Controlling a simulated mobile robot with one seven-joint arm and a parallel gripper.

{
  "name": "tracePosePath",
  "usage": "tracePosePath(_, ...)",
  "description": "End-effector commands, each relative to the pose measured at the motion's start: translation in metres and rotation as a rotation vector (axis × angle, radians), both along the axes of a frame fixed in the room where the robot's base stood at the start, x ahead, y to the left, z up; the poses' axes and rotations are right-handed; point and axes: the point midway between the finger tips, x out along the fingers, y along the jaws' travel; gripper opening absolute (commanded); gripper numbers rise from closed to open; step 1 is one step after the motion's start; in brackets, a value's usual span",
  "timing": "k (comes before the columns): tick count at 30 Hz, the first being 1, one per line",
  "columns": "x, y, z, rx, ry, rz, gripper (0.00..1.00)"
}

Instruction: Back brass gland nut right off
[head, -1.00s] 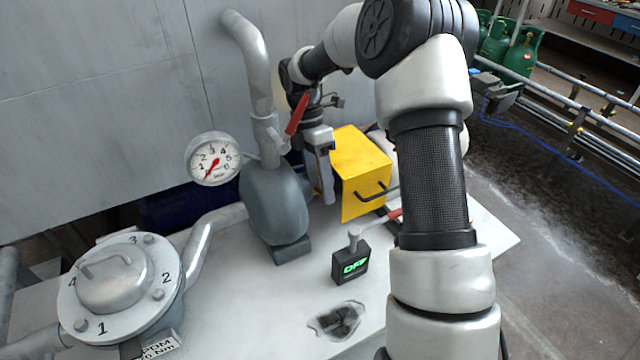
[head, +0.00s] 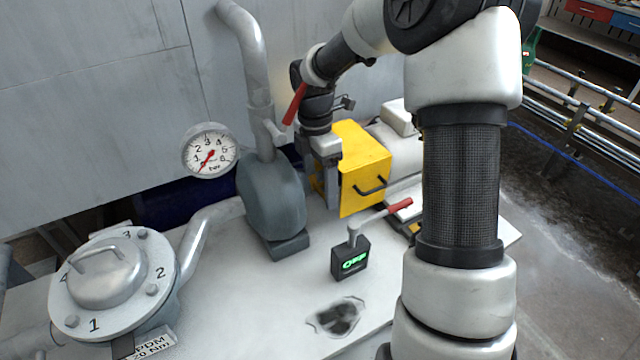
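My gripper (head: 331,203) points down in the narrow gap between the grey-blue pump body (head: 272,205) and the yellow box-shaped cover (head: 362,165). Its fingers stand against the cover's left side as seen in the head view; I cannot tell whether they touch it or what lies between them. The brass gland nut is not clearly visible. A small yellowish patch shows left of the fingers, too small to identify. The gripper and pump hide most of that gap.
A red-handled valve (head: 294,104) sits on the pipe above the pump, close to my wrist. A pressure gauge (head: 209,151) is to the left. The bolted lid (head: 112,275) stands front left.

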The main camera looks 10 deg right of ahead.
Motion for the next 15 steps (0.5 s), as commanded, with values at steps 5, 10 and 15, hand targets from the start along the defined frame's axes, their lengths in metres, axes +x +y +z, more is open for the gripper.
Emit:
tracePosePath(5,0.0,0.0,0.0,0.0,0.001,0.0,0.7)
tracePosePath(10,0.002,0.0,0.012,-0.001,-0.001,-0.001,0.7)
tracePosePath(15,0.006,0.001,0.046,-0.001,-0.004,-0.001,0.7)
